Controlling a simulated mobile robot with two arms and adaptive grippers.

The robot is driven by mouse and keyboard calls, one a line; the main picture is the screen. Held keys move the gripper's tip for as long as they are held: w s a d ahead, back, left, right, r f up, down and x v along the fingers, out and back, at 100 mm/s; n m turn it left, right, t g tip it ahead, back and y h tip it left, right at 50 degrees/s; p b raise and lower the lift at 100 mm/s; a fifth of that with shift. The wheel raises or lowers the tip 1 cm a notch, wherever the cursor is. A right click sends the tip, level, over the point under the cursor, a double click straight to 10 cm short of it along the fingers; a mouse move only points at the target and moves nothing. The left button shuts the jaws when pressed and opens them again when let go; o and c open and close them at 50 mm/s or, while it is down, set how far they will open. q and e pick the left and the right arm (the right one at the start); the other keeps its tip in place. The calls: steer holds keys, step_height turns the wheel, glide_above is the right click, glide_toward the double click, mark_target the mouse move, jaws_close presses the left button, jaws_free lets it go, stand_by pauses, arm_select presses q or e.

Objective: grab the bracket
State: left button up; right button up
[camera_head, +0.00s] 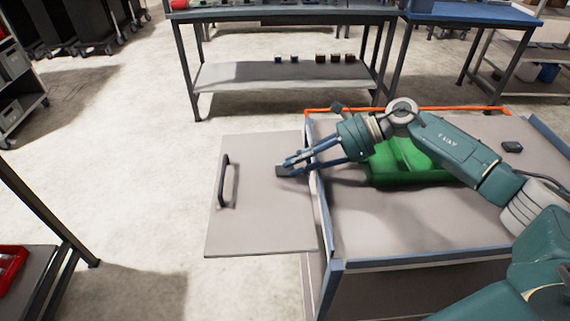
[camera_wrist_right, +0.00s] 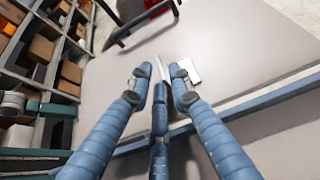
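In the right wrist view the fingers of the right gripper (camera_wrist_right: 160,88) are spread, with a gap between the tips. A pale flat piece (camera_wrist_right: 190,70), perhaps part of the bracket, shows beside the right fingertip, and a thin upright edge shows between the tips. I cannot tell whether the fingers touch it. My left gripper is not in view.
The panel has a black handle (camera_head: 224,180) and adjoins a grey cart top (camera_head: 390,225) with blue edges. A green block (camera_head: 405,162) sits on the cart behind my arm. A red tray (camera_head: 10,266) stands at far left. Open floor lies left of the panel.

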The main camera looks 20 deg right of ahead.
steer(key=shift+x, duration=1)
steer(key=shift+c, duration=0.6)
steer(key=shift+d, duration=0.1)
jaws_close()
steer(key=shift+r, duration=0.1)
steer(key=shift+r, duration=0.1)
